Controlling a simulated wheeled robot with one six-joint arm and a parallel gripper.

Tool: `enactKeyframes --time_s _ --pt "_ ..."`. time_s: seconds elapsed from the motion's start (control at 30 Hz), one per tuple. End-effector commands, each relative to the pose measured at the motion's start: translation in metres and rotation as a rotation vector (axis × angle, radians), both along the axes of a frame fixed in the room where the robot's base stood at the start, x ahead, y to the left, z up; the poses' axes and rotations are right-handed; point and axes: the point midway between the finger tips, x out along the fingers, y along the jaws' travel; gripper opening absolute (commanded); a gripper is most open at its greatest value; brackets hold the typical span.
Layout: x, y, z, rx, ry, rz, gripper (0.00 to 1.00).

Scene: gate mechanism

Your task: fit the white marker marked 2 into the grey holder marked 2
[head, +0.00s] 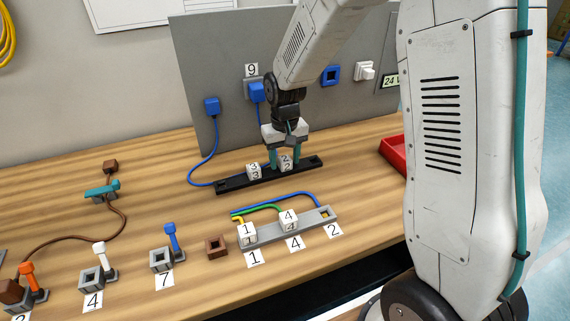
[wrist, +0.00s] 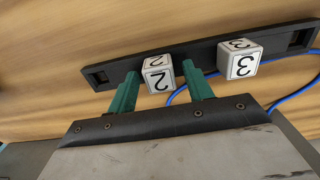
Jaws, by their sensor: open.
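The white marker marked 2 (head: 286,162) is a small white cube sitting on the black rail (head: 235,182) at the back of the table. My gripper (head: 284,166) points down over it with its teal fingers apart. In the wrist view the marker (wrist: 158,76) appears between the two open fingers (wrist: 160,70); I cannot tell whether either touches it. The grey holder (head: 265,234) lies nearer the front, with white markers 1 (head: 247,234) and 4 (head: 288,219) in it. Its square slot (head: 324,213) by label 2 (head: 333,231) is empty.
A white marker marked 3 (wrist: 240,60) sits on the rail close beside marker 2. A grey panel (head: 225,100) stands behind. Blue, green and yellow cables reach the grey holder. A red tray (head: 394,157) is at the right, and a brown block (head: 216,247) lies left of the holder.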

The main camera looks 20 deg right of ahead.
Motion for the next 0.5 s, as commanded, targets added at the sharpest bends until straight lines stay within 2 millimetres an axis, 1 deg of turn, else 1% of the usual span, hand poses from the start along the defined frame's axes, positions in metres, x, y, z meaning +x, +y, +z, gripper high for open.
enactKeyframes --time_s 0.23,0.27,0.3,0.4,0.5 --pt "0.0000 -0.0001 0.0002 0.000 0.000 0.000 0.51" --pt "0.0000 -0.0001 0.0002 0.000 0.000 0.000 0.43" --pt "0.0000 -0.0002 0.0003 0.000 0.000 0.000 0.31" --pt "0.0000 -0.0002 0.0003 0.000 0.000 0.000 0.07" --pt "0.0000 -0.0002 0.0004 0.000 0.000 0.000 0.06"
